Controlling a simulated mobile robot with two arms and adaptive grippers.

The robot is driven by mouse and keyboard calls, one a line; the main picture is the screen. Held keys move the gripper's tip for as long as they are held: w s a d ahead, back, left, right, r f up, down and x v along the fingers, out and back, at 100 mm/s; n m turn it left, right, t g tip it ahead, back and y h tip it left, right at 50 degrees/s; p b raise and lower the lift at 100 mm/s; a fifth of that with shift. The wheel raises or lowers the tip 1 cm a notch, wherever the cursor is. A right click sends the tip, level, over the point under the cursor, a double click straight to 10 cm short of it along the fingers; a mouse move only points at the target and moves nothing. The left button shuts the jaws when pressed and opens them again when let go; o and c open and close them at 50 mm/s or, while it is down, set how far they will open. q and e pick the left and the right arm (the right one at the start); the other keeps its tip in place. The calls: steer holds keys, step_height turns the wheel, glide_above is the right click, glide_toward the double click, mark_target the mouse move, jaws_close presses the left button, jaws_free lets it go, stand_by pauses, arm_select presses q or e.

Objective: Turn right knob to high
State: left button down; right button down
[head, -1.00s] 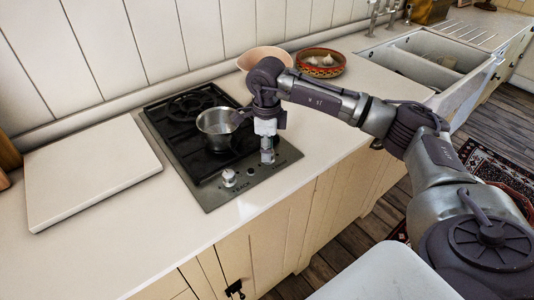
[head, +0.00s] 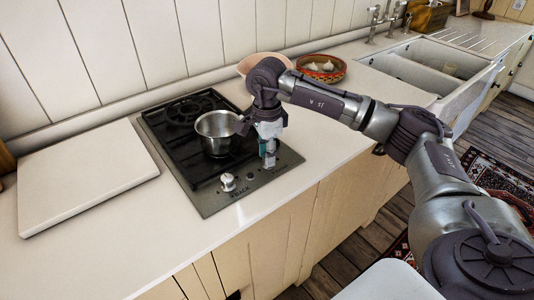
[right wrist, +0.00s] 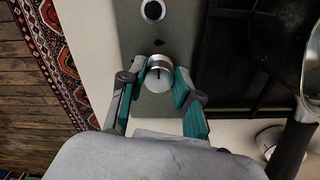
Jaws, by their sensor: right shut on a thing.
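The right knob (right wrist: 157,75) is a silver cylinder with a dark line on its top, on the front panel of the black and steel cooktop (head: 208,205). My right gripper (right wrist: 160,80) has its teal fingers on either side of this knob and is shut on it. In the head view my right gripper (head: 269,160) points down at the panel's right end and hides most of the knob. The left knob (head: 228,182) stands free on the panel. My left gripper is out of view.
A steel pot (head: 216,134) stands on the cooktop close to my right gripper; its dark handle (right wrist: 292,148) shows in the wrist view. A pale board (head: 85,175) lies to the left. A patterned bowl (head: 321,68) and a sink (head: 440,75) are to the right.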

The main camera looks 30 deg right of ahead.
steer(key=shift+w+r, duration=0.1)
steer(key=shift+r, duration=0.05)
steer(key=c, duration=0.8)
jaws_free()
step_height(320, 180, up, 12)
